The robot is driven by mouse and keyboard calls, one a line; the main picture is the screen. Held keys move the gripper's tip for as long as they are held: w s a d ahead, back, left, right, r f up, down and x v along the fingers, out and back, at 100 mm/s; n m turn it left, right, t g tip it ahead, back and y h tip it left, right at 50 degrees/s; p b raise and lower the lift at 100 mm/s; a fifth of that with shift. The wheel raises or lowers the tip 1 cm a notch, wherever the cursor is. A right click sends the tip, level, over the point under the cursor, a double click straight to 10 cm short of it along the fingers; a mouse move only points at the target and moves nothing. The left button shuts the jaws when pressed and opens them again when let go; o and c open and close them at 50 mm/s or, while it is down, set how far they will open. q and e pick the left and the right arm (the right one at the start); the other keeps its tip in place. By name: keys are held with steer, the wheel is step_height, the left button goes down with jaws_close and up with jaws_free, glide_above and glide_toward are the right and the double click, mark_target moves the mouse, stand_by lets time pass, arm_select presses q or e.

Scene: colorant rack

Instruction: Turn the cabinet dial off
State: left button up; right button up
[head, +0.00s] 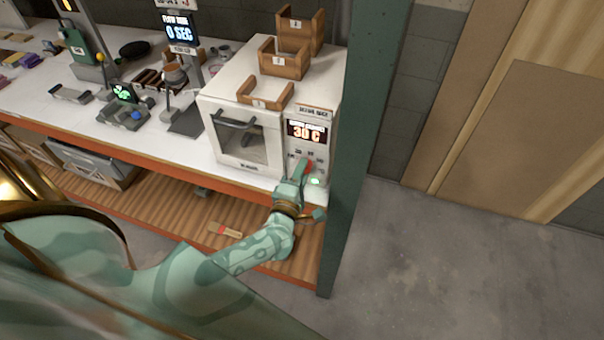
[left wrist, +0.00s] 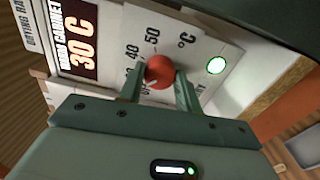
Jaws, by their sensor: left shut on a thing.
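The white cabinet (head: 250,105) stands on the bench with its glass door shut. Its display (head: 306,132) reads 30 C, and the same reading shows in the left wrist view (left wrist: 78,40). The red dial (left wrist: 159,72) is on the panel below the display, with a printed scale showing 40 and 50 beside it. A round green light (left wrist: 216,65) glows next to it, also seen in the head view (head: 314,181). My left gripper (left wrist: 160,80) is shut on the red dial, one finger on each side. My right gripper is not in view.
Wooden trays (head: 284,62) sit on top of the cabinet. A green post (head: 355,150) rises close to the right of my left gripper. A lower wooden shelf (head: 190,215) runs under the bench. The floor to the right (head: 450,260) is clear.

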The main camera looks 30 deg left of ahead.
arm_select(q)
steer(key=n+b, duration=0.1)
steer(key=n, duration=0.4)
steer(key=shift+f, duration=0.1)
stand_by(0.7)
steer(key=o, duration=1)
steer(key=shift+n, duration=0.3)
steer(key=shift+s, duration=0.1)
steer(key=v, duration=1.6)
steer(key=shift+b, duration=0.35)
steer(key=shift+d, duration=0.15)
